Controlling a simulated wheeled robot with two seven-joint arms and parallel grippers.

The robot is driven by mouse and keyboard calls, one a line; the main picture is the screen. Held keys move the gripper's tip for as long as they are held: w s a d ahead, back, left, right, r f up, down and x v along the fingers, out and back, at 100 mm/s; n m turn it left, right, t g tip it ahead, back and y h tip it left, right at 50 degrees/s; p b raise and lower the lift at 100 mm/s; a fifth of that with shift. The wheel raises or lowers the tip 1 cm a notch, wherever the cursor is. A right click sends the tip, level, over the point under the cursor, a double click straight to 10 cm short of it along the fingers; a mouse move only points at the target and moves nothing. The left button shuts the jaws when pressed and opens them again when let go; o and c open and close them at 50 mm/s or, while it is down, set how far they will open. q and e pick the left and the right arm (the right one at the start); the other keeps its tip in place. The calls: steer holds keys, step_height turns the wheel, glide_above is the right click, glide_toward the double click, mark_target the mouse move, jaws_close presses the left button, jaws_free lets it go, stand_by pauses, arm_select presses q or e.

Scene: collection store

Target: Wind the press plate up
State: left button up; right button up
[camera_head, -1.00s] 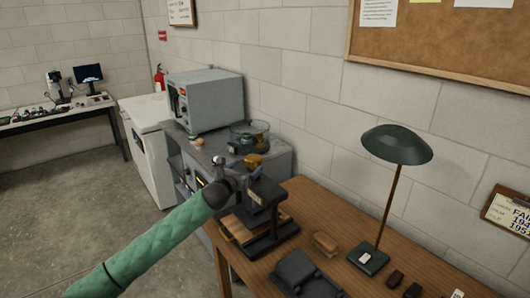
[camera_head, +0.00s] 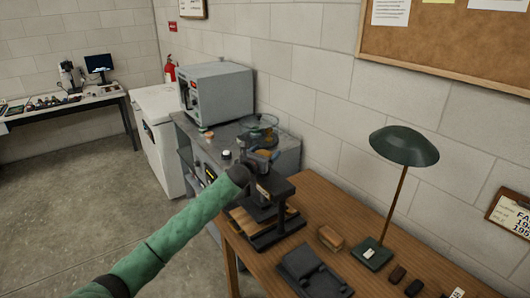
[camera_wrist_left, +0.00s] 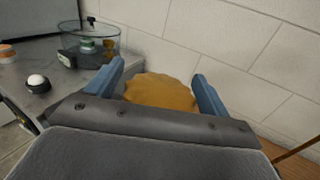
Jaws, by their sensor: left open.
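The press (camera_head: 275,237) is a dark frame on the wooden table, with light wooden boards (camera_head: 243,222) low in it. Its yellow-brown, scalloped hand knob (camera_wrist_left: 160,91) lies between the fingers in the left wrist view. My left gripper (camera_head: 267,156) is at the top of the press, with its two blue fingers (camera_wrist_left: 158,82) open on either side of the knob. A gap shows between the knob and the right finger. The press plate is mostly hidden behind my arm and the frame. My right gripper is not in view.
A green desk lamp (camera_head: 403,147), a small brown block (camera_head: 330,238) and a dark grey device (camera_head: 313,272) stand right of the press. A grey cabinet (camera_head: 286,157) with a clear round vessel (camera_head: 259,128) stands behind. Floor at left is clear.

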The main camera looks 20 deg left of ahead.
arm_select(q)
steer(key=c, duration=1)
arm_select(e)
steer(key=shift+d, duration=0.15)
